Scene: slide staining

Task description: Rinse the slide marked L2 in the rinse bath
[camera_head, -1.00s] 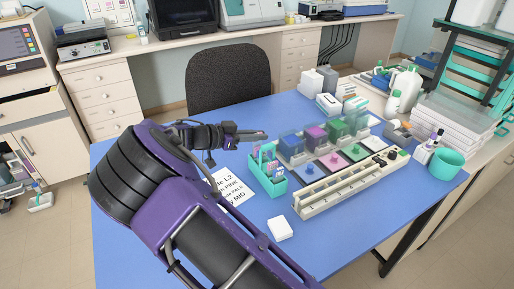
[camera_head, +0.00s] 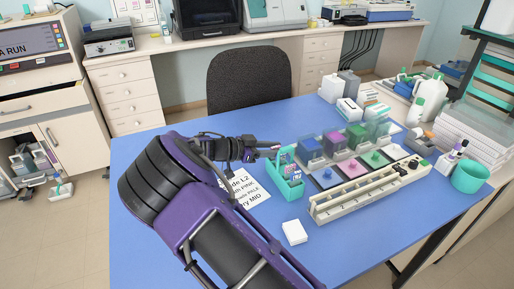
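A teal slide rack (camera_head: 291,190) stands on the blue table and holds several slides (camera_head: 290,170); their marks are too small to read. My gripper (camera_head: 270,147) is above and just behind the rack, pointing right. I see no slide in it, and its finger gap is too small to make out. A row of staining baths stands right of the rack: a blue one (camera_head: 309,147), a purple one (camera_head: 333,141) and a green one (camera_head: 356,135). A clear, greyish bath (camera_head: 377,127) is at the row's far end. I cannot tell which is the rinse bath.
A printed sheet (camera_head: 247,190) lies left of the rack, partly behind my arm. A long cream rail unit (camera_head: 365,192) lies in front of the baths. A white block (camera_head: 294,232) and a teal bowl (camera_head: 470,177) are on the table.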

